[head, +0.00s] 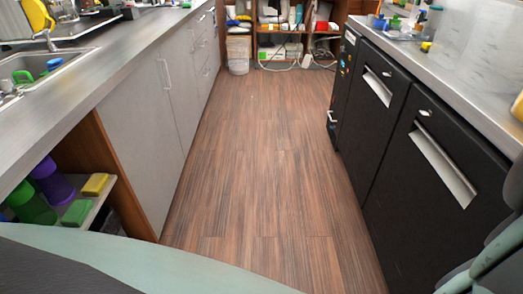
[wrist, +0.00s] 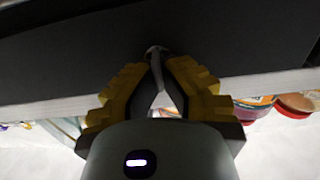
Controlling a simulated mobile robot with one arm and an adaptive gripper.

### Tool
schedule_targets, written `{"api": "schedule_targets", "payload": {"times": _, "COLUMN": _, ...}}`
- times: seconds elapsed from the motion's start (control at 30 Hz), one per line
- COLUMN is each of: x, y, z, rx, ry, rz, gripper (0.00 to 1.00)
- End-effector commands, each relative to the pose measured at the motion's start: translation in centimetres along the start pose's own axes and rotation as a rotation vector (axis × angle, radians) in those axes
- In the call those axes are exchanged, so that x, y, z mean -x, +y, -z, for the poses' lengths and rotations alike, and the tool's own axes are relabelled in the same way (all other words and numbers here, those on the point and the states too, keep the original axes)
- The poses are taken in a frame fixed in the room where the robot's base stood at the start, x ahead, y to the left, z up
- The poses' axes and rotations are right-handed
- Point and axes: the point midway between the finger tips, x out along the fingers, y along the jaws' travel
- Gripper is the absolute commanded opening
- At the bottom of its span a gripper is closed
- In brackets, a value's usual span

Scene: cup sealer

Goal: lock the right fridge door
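In the wrist view my gripper (wrist: 158,62) has its two yellow-and-dark fingers drawn together at the tips. The tips close around a small silver lock (wrist: 155,49) on a dark door front (wrist: 230,40). The fingers hide part of the lock, and I cannot tell which way it is turned. In the head view two black fridge doors show on the right: a nearer one (head: 400,200) and a farther one (head: 372,110). Each has a pale recessed handle and a small silver lock, at the nearer (head: 425,113) and farther (head: 386,74) doors. My gripper is outside the head view.
A metal counter (head: 465,85) runs above the doors, with small items at its far end. Grey cabinets (head: 150,120) and a sink counter (head: 100,70) line the left. The wooden floor (head: 265,160) between is clear. Shelves (head: 285,45) stand at the far end.

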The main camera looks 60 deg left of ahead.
Motion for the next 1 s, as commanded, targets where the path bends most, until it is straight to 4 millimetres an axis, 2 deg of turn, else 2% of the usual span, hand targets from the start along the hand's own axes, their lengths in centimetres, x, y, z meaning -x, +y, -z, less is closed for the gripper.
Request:
{"api": "schedule_targets", "payload": {"times": 0.37, "x": 0.02, "y": 0.22, "z": -0.28, "rx": -0.157, "ry": -0.004, "rz": 0.0, "gripper": 0.0}}
{"api": "schedule_targets", "payload": {"times": 1.0, "x": 0.0, "y": 0.85, "z": -0.77, "rx": -0.752, "ry": -0.002, "rz": -0.002, "gripper": 0.0}}
